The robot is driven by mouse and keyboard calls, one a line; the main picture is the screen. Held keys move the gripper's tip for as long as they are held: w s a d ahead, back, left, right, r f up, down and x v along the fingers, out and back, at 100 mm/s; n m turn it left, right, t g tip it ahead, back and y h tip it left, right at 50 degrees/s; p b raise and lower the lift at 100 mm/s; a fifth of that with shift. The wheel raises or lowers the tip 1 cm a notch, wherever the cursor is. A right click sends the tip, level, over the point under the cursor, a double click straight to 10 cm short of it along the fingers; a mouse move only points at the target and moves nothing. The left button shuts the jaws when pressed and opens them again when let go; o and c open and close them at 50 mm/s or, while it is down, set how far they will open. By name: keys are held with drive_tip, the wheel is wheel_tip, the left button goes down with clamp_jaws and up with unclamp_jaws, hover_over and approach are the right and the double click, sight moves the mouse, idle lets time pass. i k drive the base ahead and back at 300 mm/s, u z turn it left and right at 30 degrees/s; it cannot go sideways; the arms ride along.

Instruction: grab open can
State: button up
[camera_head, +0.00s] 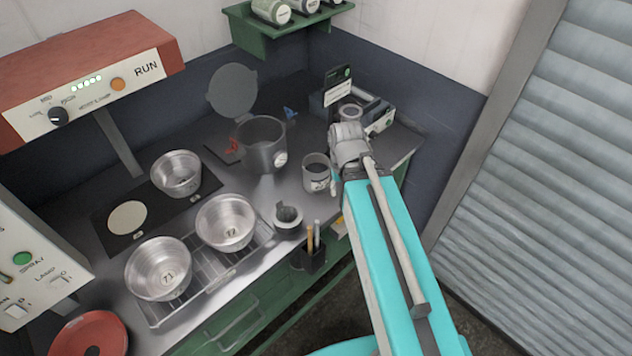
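A small grey open can (317,183) with a pale round label stands upright on the metal counter. Its top is uncovered and its inside looks dark. My gripper (335,183) is just to the right of the can, at the end of my turquoise arm. The gripper's fingers are small and partly hidden by my wrist, so I cannot tell how far apart they are. I cannot tell whether they touch the can.
A larger grey pot (262,158) stands left of the can. A dark box (379,120) is behind my wrist. A small round container (288,222) and a pen holder (308,258) are in front. Metal pans (225,222) sit on a rack at left.

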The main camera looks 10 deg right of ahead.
sight(316, 166)
drive_tip(key=k, duration=1.5)
drive_tip(key=u, duration=0.5)
drive_tip(key=i, duration=1)
drive_tip(key=z, duration=0.05)
